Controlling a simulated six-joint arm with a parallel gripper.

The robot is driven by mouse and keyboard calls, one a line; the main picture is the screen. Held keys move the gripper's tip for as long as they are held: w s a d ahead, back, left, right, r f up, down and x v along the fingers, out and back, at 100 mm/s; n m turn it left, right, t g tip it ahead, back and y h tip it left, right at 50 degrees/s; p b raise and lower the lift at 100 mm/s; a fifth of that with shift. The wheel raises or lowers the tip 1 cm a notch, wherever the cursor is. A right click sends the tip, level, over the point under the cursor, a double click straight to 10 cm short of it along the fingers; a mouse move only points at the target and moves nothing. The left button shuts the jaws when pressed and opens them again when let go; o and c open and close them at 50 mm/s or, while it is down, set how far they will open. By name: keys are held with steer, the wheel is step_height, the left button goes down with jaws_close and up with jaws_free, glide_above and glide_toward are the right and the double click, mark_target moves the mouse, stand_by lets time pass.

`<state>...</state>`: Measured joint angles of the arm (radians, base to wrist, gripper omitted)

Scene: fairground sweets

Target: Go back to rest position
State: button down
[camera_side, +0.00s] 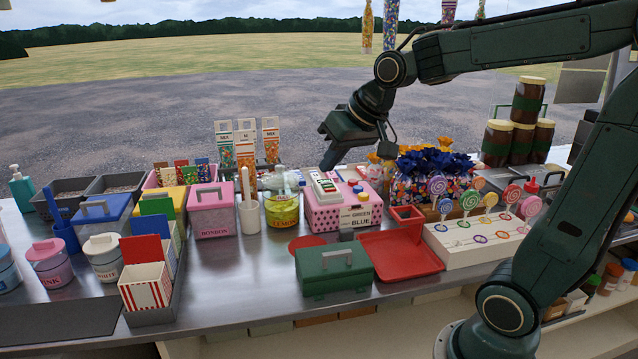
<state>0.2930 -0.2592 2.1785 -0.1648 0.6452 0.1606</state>
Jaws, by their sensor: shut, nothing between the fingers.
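My gripper (326,160) is at the end of the dark green arm, over the back of the counter. It points down and to the left, just above the pink dotted box (338,216) with the small keypad panel on top. Its fingers look closed and I see nothing held. I cannot tell whether the fingertip touches the panel.
A green lidded box (333,272) and a red tray (400,255) stand in front. A lollipop stand (470,245) is at right, with stacked jars (524,115) behind. Tubs and boxes crowd the left. Bare counter (235,285) shows at centre front. Bags hang above.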

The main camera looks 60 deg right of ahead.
steer(key=s+a+f+n, duration=0.1)
steer(key=s+a, duration=0.2)
steer(key=s, duration=0.5)
steer(key=s+a+f+n+g, duration=0.1)
steer(key=s+a+f+n, duration=0.1)
steer(key=s, duration=0.6)
steer(key=shift+s+a+n, duration=0.15)
steer(key=shift+a+n, duration=0.15)
steer(key=shift+a, duration=0.45)
